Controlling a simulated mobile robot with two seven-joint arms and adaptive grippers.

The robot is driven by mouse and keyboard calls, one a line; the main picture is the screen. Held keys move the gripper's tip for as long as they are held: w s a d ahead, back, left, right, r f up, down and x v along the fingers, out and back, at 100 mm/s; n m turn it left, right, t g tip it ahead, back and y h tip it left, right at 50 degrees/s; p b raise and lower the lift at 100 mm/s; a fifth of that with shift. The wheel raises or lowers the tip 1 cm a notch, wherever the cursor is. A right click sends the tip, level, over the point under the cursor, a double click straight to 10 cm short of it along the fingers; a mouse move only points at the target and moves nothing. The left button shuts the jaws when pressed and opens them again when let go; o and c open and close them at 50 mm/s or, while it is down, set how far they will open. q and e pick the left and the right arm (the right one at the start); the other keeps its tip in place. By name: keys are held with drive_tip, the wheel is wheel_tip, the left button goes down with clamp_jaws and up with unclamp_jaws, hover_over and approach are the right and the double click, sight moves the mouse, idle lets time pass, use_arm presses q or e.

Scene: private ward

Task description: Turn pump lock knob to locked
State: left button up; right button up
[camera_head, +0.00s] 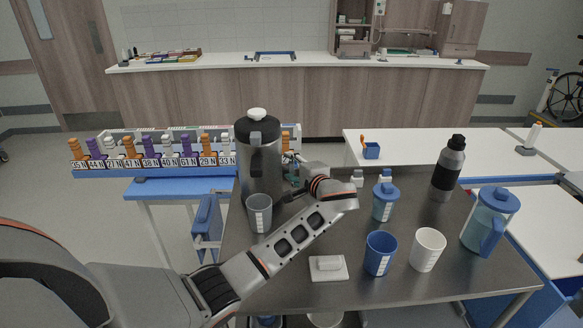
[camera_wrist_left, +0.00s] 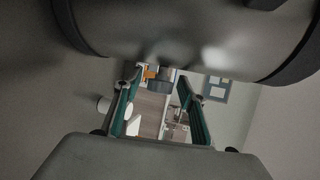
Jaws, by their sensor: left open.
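The tall dark grey pump dispenser (camera_head: 258,170) stands upright on the dark table, left of its middle. A white knob (camera_head: 257,114) sits on its top; whether it is locked cannot be told. My left arm reaches across the table to the dispenser's right side. My left gripper (camera_head: 292,180) is there, below the knob's height and partly hidden. In the left wrist view, its two teal-padded fingers (camera_wrist_left: 160,108) are apart with nothing between them. A large grey rounded body (camera_wrist_left: 190,35), apparently the dispenser, fills the top of that view. My right gripper is not in view.
A grey cup (camera_head: 259,213) stands close in front of the dispenser. A lidded blue cup (camera_head: 385,202), blue cup (camera_head: 380,253), white cup (camera_head: 427,249), blue pitcher (camera_head: 490,220) and black-and-grey bottle (camera_head: 449,168) stand to the right. A white dish (camera_head: 328,275) lies at the front.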

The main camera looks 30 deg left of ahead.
use_arm(q)
drive_tip(key=c, duration=1.1)
drive_tip(key=shift+d+m+g+h, duration=0.15)
drive_tip(key=shift+m+g+h, duration=0.25)
drive_tip(key=shift+g+h, duration=0.45)
drive_tip(key=shift+m+g+h, duration=0.5)
drive_tip(key=shift+g+h, duration=0.85)
drive_tip(key=shift+g, duration=0.2)
